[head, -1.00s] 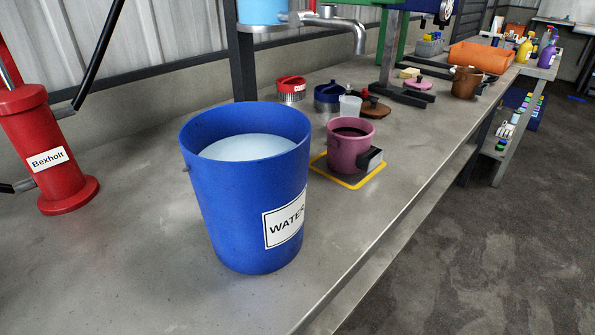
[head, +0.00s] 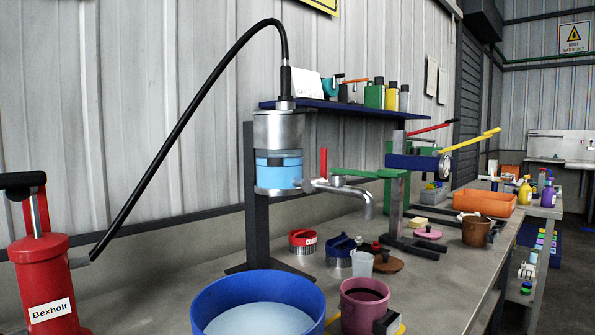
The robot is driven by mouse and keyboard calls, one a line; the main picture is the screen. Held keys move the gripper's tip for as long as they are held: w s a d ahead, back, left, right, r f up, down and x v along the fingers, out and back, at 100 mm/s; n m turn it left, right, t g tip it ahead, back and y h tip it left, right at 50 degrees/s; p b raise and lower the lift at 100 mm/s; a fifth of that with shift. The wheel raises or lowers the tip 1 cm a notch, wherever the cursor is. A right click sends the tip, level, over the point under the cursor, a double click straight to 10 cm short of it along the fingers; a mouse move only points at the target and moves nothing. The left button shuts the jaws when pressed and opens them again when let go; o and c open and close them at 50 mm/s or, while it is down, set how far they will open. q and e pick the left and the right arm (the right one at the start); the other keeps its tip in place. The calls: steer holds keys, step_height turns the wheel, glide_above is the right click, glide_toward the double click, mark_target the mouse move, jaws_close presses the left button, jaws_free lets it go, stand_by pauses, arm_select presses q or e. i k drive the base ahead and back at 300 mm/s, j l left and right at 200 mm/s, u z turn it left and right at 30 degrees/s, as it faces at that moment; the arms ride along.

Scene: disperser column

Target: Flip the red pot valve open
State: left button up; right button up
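A red lever (head: 323,163) stands upright on the metal spout (head: 345,192). The spout comes out of the right side of a silver pot (head: 279,133) with a light-blue band, mounted on a dark upright post (head: 250,215). The spout's end bends down, above and to the right of a pink mug (head: 365,297). No liquid shows coming from it. Neither of my grippers is in view.
A large blue bucket (head: 203,305) of pale liquid stands in front on the grey bench (head: 440,290). A red Bexholt pump (head: 45,280) is at left, with a black hose (head: 185,115) arching to the pot. Red and blue lidded pots stand below the spout.

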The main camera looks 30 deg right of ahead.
mark_target(322, 150)
steer(key=l+u, duration=0.8)
steer(key=l, duration=0.65)
steer(key=k+l+u, duration=0.1)
steer(key=l, duration=0.4)
steer(key=k+l, duration=0.1)
steer(key=l, duration=0.4)
steer(key=k+l+u, duration=0.15)
steer(key=l, duration=0.85)
steer(key=k+l+z, duration=0.1)
steer(key=k, duration=0.05)
